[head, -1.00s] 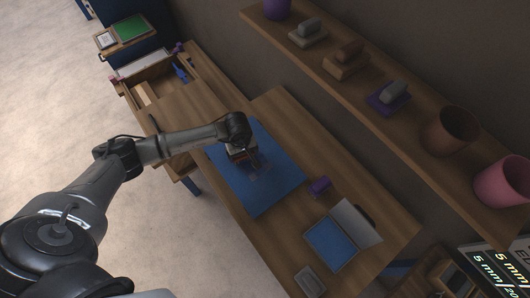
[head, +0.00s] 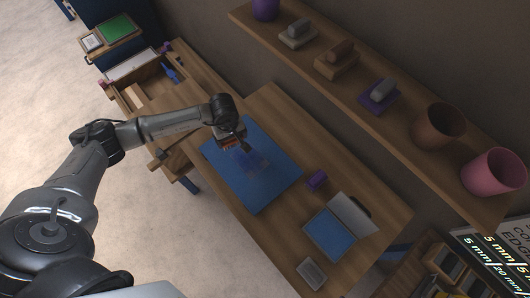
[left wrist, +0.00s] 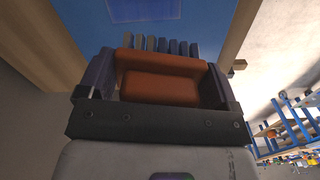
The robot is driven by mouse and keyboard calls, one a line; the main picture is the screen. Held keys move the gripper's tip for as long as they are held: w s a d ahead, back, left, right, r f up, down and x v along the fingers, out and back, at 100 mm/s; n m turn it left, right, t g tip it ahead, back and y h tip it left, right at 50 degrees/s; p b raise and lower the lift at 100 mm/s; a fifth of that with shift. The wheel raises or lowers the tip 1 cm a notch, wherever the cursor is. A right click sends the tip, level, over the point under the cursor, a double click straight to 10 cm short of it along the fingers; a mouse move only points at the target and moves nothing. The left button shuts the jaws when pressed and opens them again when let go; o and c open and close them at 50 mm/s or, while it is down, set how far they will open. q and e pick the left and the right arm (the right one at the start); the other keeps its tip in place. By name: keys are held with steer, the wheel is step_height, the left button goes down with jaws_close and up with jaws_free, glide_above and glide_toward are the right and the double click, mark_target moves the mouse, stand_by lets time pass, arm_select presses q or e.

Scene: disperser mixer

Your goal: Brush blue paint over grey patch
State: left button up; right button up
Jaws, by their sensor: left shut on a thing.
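A blue board (head: 270,190) lies on the wooden workbench. Near its middle is a faintly different, darker rectangular patch (head: 255,163); in the left wrist view a rectangle (left wrist: 145,9) shows as slightly brighter blue, with no grey clear to see. My left gripper (head: 232,143) is over the upper part of the board, beside the patch. It is shut on an orange-brown brush (left wrist: 160,77), whose several bristle tufts (left wrist: 163,45) point towards the board. Whether they touch it I cannot tell. A shallow tray of blue paint (head: 330,234) stands right of the board. My right gripper is not in view.
A small purple block (head: 316,181) and a grey dish (head: 311,274) sit on the bench. A wall shelf (head: 345,90) above holds several blocks and pots, including a brown pot (head: 438,127) and a pink pot (head: 494,173).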

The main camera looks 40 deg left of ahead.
arm_select(q)
steer(key=shift+r+p, duration=0.3)
steer(key=shift+r, duration=0.55)
stand_by(0.4)
